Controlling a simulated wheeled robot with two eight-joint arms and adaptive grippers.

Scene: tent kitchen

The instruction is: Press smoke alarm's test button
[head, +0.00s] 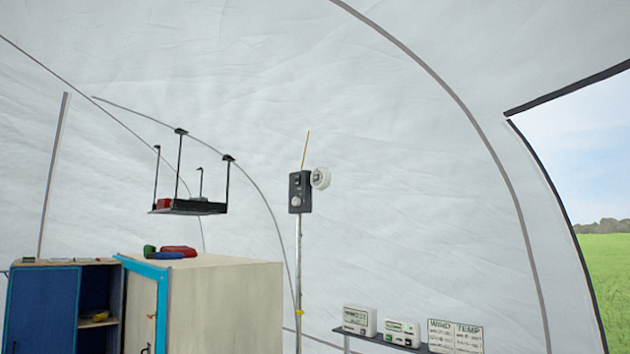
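A small round white device (320,178), which looks like the smoke alarm, sits near the top of a thin upright pole (298,265). It is beside the upper right of a dark grey box (300,190) on the same pole. The box has a pale round part on its front and a thin yellowish rod rising from its top. The white device is too small here to make out a test button. Neither of my grippers is in view.
A wooden cabinet (225,300) with a blue-framed door stands left of the pole, with red and green items (178,251) on top. A black shelf (190,208) hangs above. White display units (360,320) stand on a low shelf at right.

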